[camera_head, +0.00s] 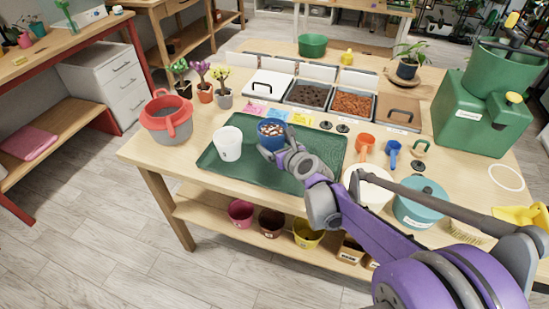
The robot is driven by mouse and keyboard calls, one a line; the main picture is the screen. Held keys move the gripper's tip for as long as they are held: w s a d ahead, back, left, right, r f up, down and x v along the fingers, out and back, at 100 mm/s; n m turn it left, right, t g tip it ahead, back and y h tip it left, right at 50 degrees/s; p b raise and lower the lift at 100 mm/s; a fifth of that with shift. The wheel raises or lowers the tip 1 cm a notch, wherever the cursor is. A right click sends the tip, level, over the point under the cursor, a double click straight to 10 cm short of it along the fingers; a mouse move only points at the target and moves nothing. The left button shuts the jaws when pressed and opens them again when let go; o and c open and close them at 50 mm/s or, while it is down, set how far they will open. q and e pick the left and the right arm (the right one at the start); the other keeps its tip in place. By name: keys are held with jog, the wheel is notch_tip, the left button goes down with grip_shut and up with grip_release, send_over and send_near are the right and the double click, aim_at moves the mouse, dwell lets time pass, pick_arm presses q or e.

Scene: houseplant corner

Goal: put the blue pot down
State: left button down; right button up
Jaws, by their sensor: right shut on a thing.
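The blue pot (268,142) is over the dark green tray (219,170), near the tray's far edge. Its top shows brown and white bits inside. My right gripper (270,150) reaches in from the lower right and is shut on the near side of the blue pot. The gripper hides the pot's lower part, so I cannot tell whether its base touches the tray. A white pot (228,146) stands on the tray to the left of the blue pot, apart from it. My left gripper is not in view.
Bins of dark soil (308,95) and orange-brown bits (353,103) lie behind the tray. A grey and red bucket (168,121) stands to the left. Orange (365,143) and blue scoops (392,151) and a teal lidded pot (419,204) are at right.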

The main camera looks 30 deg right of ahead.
jog(key=shift+f+b, duration=0.45)
jog(key=shift+f, duration=1.9)
jog(key=shift+f, duration=0.15)
jog(key=o, duration=1)
jog(key=shift+o, duration=0.2)
